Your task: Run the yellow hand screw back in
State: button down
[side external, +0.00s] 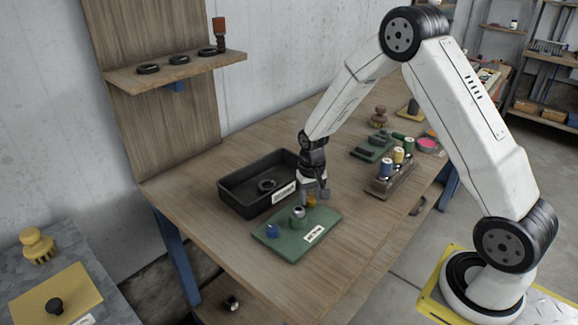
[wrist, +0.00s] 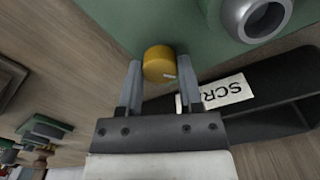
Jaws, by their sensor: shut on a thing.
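The yellow hand screw (side external: 311,200) stands at the far edge of a green board (side external: 285,247) on the workbench. In the wrist view the yellow hand screw (wrist: 158,62) is a round knob with a pale mark on its face, between the two fingertips. My gripper (side external: 316,193) reaches down over it. In the wrist view my gripper (wrist: 160,72) is shut on the knob, one finger on each side. The screw's thread is hidden. A grey metal fitting (side external: 298,214) with a round opening and a blue knob (side external: 272,231) are on the same board.
A black tray (side external: 236,203) with a dark ring in it stands close behind the board. A rack with several coloured spools (side external: 387,184) stands to the right, near green blocks (side external: 365,153) and a pink dish (side external: 428,144). The bench front is clear.

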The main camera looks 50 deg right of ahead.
aim_at(310, 198)
jog(key=m, duration=0.3)
jog(key=shift+m, duration=2.3)
jog(key=shift+c, duration=1.3)
grip_release()
jog(key=shift+r, duration=0.15)
jog(key=shift+r, duration=3.8)
